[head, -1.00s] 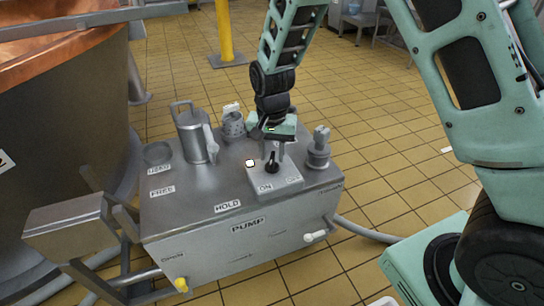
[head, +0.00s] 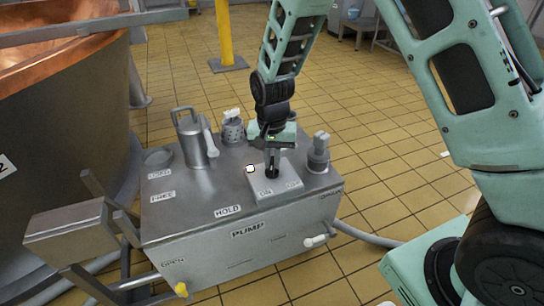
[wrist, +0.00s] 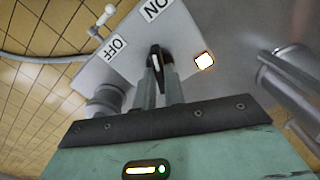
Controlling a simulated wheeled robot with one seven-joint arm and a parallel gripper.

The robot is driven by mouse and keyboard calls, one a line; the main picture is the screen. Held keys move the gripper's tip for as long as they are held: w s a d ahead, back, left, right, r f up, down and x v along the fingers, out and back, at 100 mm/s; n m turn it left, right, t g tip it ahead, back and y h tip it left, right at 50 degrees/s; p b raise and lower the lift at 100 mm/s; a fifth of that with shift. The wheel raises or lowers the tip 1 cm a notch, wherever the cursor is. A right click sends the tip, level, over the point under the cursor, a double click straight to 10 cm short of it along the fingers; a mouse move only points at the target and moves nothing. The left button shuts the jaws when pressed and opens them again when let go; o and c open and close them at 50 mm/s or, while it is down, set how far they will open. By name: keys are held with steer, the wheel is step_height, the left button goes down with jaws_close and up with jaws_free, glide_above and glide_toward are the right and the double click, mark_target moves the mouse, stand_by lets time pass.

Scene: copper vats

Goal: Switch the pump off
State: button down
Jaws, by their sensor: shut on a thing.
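The grey box marked PUMP (head: 243,262) stands at the centre of the head view. A raised plate (head: 275,190) on its top carries a black switch knob, partly hidden in the head view by my gripper (head: 272,170). In the wrist view the knob (wrist: 157,57) shows between my two fingertips, and my gripper (wrist: 159,78) is shut on it from above. The ON label (wrist: 155,9) and OFF label (wrist: 117,43) lie beyond the knob. I cannot tell which label its pointer faces. A square lamp (wrist: 204,61) beside the plate glows white; it also shows in the head view (head: 250,169).
A copper vat (head: 62,80) is at left. A hose (head: 370,233) leaves the box at right. The tiled floor beyond is mostly clear.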

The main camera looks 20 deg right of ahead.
mark_target(272, 163)
steer(key=n+p, duration=0.2)
steer(key=n, duration=0.1)
steer(key=n+p, duration=0.2)
steer(key=p, duration=0.1)
steer(key=shift+r+n, duration=0.2)
steer(key=shift+n, duration=0.2)
steer(key=n+p, duration=0.3)
steer(key=n, duration=0.2)
steer(key=shift+f, duration=0.1)
steer(key=shift+n, duration=0.3)
steer(key=c, duration=1.5)
jaws_free()
steer(key=shift+f, duration=0.1)
step_height(272, 163, up, 18)
steer(key=p, duration=0.3)
steer(key=shift+f, duration=0.25)
